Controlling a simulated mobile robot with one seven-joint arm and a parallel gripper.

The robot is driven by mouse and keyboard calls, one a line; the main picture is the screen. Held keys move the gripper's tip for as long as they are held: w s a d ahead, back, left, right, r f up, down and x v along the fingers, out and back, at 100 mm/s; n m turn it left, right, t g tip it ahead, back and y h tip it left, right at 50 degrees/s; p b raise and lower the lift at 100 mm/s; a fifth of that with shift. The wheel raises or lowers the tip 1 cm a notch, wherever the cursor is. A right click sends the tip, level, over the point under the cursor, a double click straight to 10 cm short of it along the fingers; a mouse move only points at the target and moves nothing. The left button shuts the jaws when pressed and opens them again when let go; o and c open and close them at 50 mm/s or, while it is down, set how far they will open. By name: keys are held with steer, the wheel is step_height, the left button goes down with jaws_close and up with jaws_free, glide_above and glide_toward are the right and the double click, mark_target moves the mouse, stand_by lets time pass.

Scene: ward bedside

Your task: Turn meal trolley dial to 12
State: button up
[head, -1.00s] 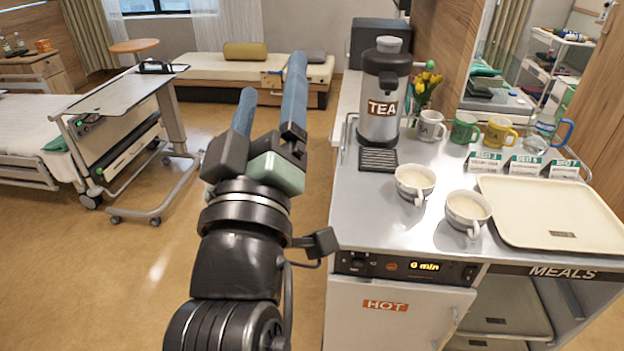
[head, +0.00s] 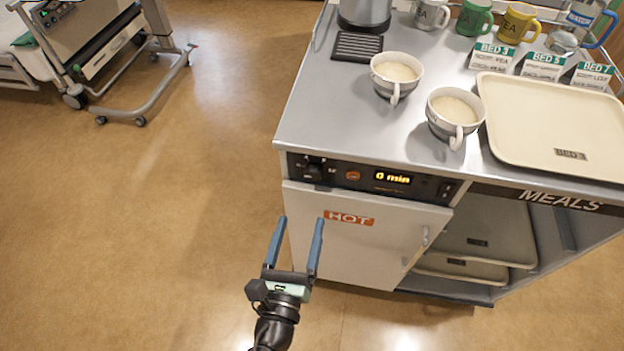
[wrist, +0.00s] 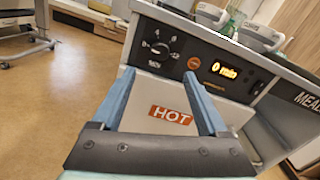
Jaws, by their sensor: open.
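The meal trolley (head: 400,130) stands at the right, with a dark control panel along its front edge. The black dial (head: 314,168) is at the panel's left end, left of an orange button and a lit display (head: 393,178) reading "0 min". In the wrist view the dial (wrist: 158,47) shows pale marks around it, too small to read surely. My gripper (head: 301,222) is open and empty, below the dial and in front of the HOT door (head: 365,235). In the wrist view its blue fingers (wrist: 160,88) point towards the panel, apart from the dial.
Two soup cups (head: 396,75) (head: 455,115), a cream tray (head: 550,120) and several mugs stand on the trolley top. A drip grid (head: 357,46) lies near its left edge. An overbed table base (head: 150,85) stands far left. The floor left of the trolley is clear.

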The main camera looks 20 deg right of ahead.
mark_target(313, 177)
steer(key=b+x, duration=0.1)
steer(key=x, duration=1)
steer(key=shift+s, duration=0.1)
jaws_close()
